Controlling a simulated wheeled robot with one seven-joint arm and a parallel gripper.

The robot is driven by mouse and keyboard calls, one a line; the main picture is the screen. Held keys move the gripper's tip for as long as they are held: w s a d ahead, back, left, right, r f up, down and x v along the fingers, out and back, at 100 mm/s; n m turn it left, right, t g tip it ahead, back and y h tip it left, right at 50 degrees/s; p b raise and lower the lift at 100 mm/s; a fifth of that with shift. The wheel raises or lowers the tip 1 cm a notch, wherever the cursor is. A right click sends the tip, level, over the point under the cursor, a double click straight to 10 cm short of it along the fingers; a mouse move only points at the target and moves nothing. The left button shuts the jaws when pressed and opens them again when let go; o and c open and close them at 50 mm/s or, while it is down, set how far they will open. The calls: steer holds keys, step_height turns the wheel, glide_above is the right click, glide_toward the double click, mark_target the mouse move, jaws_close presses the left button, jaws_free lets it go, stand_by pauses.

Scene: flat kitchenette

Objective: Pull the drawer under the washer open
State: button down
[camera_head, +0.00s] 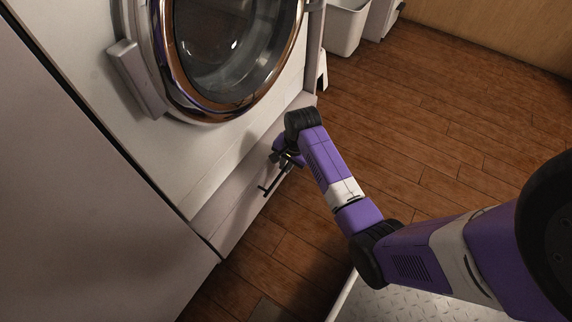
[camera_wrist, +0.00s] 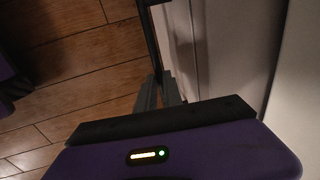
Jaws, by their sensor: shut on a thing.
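The washer (camera_head: 95,85) is a white front-loader with a round, copper-rimmed door. The drawer (camera_head: 232,205) is the low pale panel beneath it; I cannot tell whether it stands slightly out. Its dark bar handle (camera_head: 273,183) sticks out from the front, and it also shows in the wrist view (camera_wrist: 150,38). My gripper (camera_head: 284,162) is at the handle, shut on the bar. In the wrist view its grey fingertips (camera_wrist: 160,90) are on either side of the bar, beside the drawer front (camera_wrist: 181,50). The far part of the handle is partly hidden by my gripper.
A wooden floor (camera_head: 450,140) lies open in front of and to the right of the drawer. A white bin (camera_head: 345,28) stands beyond the washer. A plain pale cabinet panel (camera_head: 70,200) is close on the left.

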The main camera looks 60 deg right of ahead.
steer(key=s+d+p, duration=0.1)
steer(key=s+p, duration=1.6)
steer(key=s, duration=1.5)
steer(key=shift+s, duration=0.35)
steer(key=c, duration=1.5)
jaws_free()
steer(key=shift+c, duration=0.2)
steer(key=shift+o, duration=0.2)
step_height(320, 180, up, 8)
steer(key=s+p, duration=0.1)
steer(key=p, duration=0.2)
steer(key=shift+s+f+p, duration=0.2)
steer(key=shift+s+p, duration=0.1)
